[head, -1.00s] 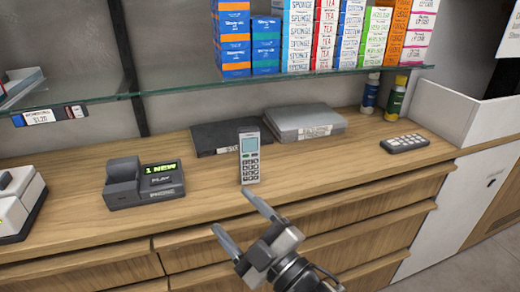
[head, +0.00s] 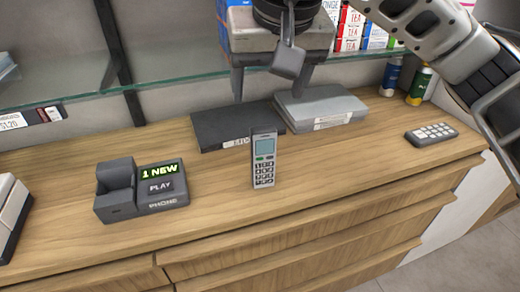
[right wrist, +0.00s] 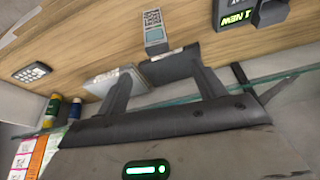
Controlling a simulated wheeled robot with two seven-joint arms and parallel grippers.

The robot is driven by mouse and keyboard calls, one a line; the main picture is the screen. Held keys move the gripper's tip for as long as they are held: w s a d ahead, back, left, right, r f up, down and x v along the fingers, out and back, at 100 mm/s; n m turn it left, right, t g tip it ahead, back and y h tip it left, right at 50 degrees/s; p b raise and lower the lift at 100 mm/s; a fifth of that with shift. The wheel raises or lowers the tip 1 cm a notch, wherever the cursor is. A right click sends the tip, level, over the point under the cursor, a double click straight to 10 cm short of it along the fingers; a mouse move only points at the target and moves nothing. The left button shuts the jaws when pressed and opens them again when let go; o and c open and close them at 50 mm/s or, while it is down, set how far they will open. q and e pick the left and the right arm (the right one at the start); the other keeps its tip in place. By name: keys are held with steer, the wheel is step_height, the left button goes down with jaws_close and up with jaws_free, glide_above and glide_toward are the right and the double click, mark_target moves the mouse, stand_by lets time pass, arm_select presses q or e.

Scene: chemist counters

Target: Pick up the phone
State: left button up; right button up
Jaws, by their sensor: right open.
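The phone (head: 264,160), a grey handset with a screen and keypad, stands upright on the wooden counter (head: 330,185). My right gripper (head: 268,92) is open and empty, fingers pointing down, above and behind the phone in the head view. In the right wrist view, the phone (right wrist: 154,30) shows upside down beyond the open fingers of the right gripper (right wrist: 163,85), apart from them. The dark phone base (head: 145,190) with a lit display sits to the left of the phone. My left gripper is not in view.
A glass shelf (head: 170,84) with boxes crosses above the counter, close to my right gripper.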

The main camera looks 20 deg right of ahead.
mark_target(263, 140)
steer(key=x, duration=0.6)
steer(key=p+x, duration=0.1)
steer(key=x, duration=0.3)
steer(key=shift+w+d, duration=0.2)
steer(key=shift+d, duration=0.2)
steer(key=shift+s+p+x, duration=0.2)
steer(key=shift+p+x, duration=0.5)
steer(key=shift+x, duration=1.95)
steer(key=c, duration=1.1)
